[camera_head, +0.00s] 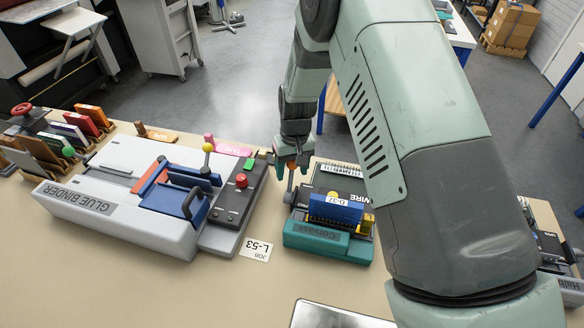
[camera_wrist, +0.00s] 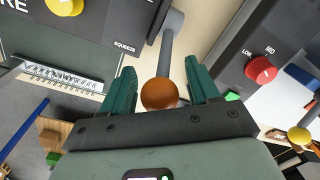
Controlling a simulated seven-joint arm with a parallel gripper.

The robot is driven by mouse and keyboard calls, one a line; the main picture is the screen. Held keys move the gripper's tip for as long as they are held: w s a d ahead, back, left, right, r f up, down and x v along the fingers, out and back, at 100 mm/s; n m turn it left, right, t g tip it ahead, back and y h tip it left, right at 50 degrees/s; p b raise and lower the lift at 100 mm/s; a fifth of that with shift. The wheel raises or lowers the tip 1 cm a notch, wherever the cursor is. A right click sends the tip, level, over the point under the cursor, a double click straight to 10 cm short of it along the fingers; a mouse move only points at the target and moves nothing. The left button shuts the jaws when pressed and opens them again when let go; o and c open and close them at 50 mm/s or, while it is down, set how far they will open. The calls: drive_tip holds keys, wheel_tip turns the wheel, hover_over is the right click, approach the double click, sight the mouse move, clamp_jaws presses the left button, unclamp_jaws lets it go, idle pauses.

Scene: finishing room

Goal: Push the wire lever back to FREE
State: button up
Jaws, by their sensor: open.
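The wire machine (camera_head: 327,239) is a teal and dark unit marked WIRE, right of the glue binder. Its wire lever (camera_head: 289,185) stands at the machine's left side, a grey shaft with an orange-brown ball knob. In the wrist view the knob (camera_wrist: 158,94) sits between the two green fingers of my gripper (camera_wrist: 160,66), with gaps on both sides. The shaft runs up the picture, close to the word SQUEEZE on the dark panel. In the head view my gripper (camera_head: 291,163) is over the lever's top. It is open and holds nothing. The FREE mark cannot be read.
The glue binder (camera_head: 85,200) stands close on the left, with a yellow-knobbed lever (camera_head: 208,148) and a red knob (camera_head: 241,181). A blue D-31 block (camera_head: 335,208) sits on the wire machine. A job card (camera_head: 256,250) lies between them. The front table is mostly clear.

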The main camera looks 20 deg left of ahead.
sight(288, 194)
clamp_jaws()
drive_tip(key=shift+s+r, duration=0.1)
drive_tip(key=shift+s+r+t, duration=0.2)
drive_tip(key=shift+s+t, duration=0.3)
drive_tip(key=shift+t, duration=0.2)
drive_tip(key=shift+s+r+t, duration=0.2)
drive_tip(key=shift+s+t, duration=0.3)
drive_tip(key=shift+t, duration=0.2)
drive_tip(key=s+t, duration=0.2)
drive_tip(key=t, duration=0.1)
drive_tip(key=shift+s+r, duration=0.1)
drive_tip(key=shift+s+f, duration=0.15)
drive_tip(key=shift+s, duration=0.6)
drive_tip(key=shift+s+f, duration=0.15)
drive_tip(key=shift+s, duration=0.6)
drive_tip(key=shift+a, duration=0.1)
